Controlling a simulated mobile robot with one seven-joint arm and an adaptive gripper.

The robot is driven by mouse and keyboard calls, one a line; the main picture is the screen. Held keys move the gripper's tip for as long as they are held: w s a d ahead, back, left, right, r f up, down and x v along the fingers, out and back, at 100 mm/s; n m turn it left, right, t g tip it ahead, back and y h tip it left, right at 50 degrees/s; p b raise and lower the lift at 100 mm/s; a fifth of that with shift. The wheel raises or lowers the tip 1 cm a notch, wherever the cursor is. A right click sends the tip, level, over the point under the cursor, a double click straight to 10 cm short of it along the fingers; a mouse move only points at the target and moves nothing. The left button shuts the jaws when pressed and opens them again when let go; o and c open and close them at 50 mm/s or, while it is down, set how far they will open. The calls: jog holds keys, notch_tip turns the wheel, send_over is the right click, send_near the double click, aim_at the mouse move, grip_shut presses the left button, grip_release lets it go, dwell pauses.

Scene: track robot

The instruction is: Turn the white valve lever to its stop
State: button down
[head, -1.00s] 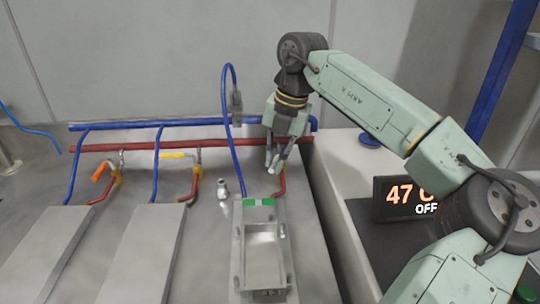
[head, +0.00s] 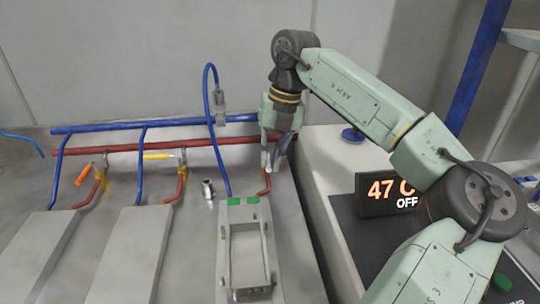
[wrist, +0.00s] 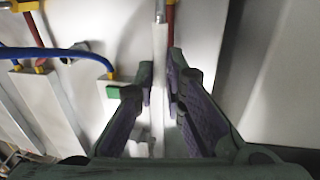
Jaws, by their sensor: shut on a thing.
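The white valve lever (wrist: 159,60) runs as a long pale bar up the middle of the wrist view, between my two fingers. My gripper (head: 274,160) is shut on the lever, at the right end of the pipe rack in the head view, above the short red pipe (head: 266,182). The fingers (wrist: 159,75) show dark purple pads in the wrist view. In the head view the fingers hide most of the lever, so its exact angle cannot be told there.
An orange-handled valve (head: 82,180) and a yellow-handled valve (head: 157,156) stand to the left. Blue (head: 110,127) and red (head: 110,149) pipes run along the back. A metal frame (head: 224,250) lies in front of the gripper. A display (head: 385,191) reads 47 C, OFF.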

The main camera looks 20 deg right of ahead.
jog(key=c, duration=1.7)
grip_release()
jog(key=shift+o, duration=0.2)
notch_tip(320, 180, up, 12)
jog(key=d, duration=0.2)
jog(key=shift+s, duration=0.25)
jog(key=shift+d+f, duration=0.1)
jog(key=shift+d, duration=0.05)
